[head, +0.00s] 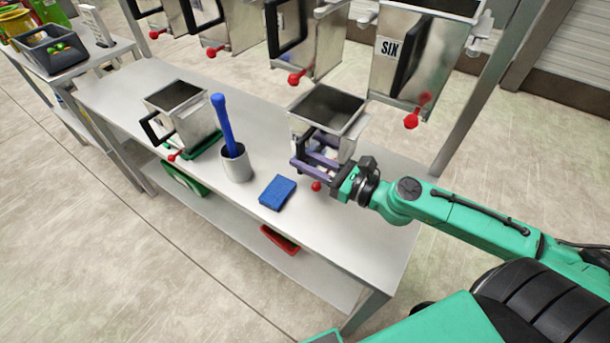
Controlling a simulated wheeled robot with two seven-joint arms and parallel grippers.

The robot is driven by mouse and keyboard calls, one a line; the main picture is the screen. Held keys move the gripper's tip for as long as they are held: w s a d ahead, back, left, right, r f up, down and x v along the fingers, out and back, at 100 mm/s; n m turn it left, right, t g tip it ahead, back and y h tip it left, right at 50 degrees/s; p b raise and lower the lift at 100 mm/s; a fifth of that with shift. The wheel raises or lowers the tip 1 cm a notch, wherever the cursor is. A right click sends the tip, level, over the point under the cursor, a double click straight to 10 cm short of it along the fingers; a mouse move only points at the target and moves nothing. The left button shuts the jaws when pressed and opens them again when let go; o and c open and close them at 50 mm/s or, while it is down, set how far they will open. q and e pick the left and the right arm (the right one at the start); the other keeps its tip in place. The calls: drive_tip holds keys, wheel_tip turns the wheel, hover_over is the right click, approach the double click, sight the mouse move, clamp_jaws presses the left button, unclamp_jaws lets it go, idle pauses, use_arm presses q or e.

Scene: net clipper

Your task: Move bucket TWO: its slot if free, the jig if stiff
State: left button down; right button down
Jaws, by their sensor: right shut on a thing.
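A metal bucket (326,103) with an open top is at the right part of the steel table. My right gripper (312,152) is shut on its near side, at the handle. The gripper covers most of its label, so its number cannot be read. A red knob (316,186) shows just below the gripper. I cannot tell whether the bucket rests on the table or is slightly above it. Another metal bucket (193,125) with a black handle stands at the table's left, on a green base (209,147). My left gripper is not in view.
Several buckets hang on the rack behind, one labelled SIX (397,75). A grey cup (236,165) with a blue-handled tool (222,122) and a blue sponge (278,193) stand between the two table buckets. The table (330,235) is bare at its front right.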

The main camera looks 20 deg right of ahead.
wheel_tip(320, 180, down, 6)
drive_tip(key=b, duration=0.2)
drive_tip(key=shift+a, duration=0.15)
drive_tip(key=shift+f, duration=0.1)
drive_tip(key=c, duration=0.7)
unclamp_jaws()
drive_tip(key=shift+s+f, duration=0.1)
drive_tip(key=shift+f, duration=0.05)
drive_tip(key=b+v, duration=0.2)
drive_tip(key=v, duration=1)
